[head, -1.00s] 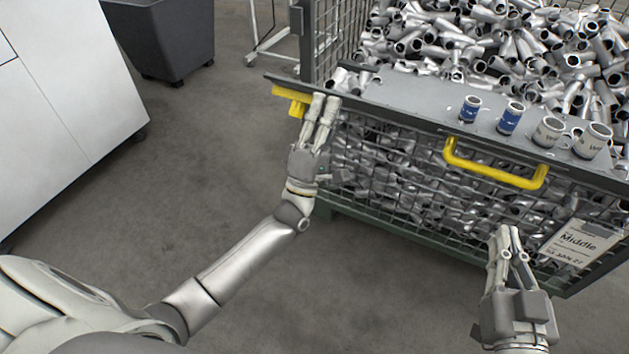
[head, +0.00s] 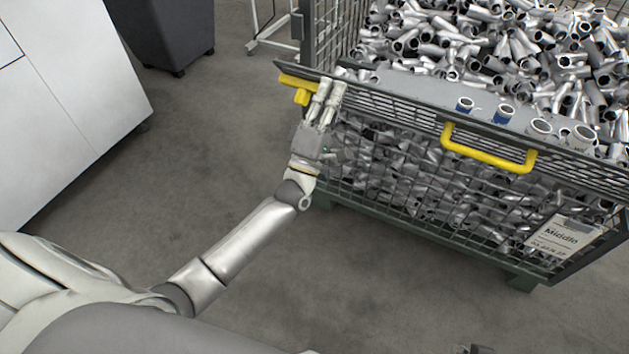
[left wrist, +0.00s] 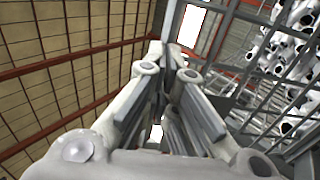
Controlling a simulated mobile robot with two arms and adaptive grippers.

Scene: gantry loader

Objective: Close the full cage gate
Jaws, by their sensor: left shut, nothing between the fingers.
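The cage gate (head: 400,112) is a mesh flap along the upper front of the cage. The left wrist view shows the closed fingers (left wrist: 172,62) near mesh bars.
The cage (head: 420,195) is full of metal pipe fittings (head: 480,50). A white cabinet (head: 70,110) and dark bin (head: 165,35) stand left. The floor between is clear.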

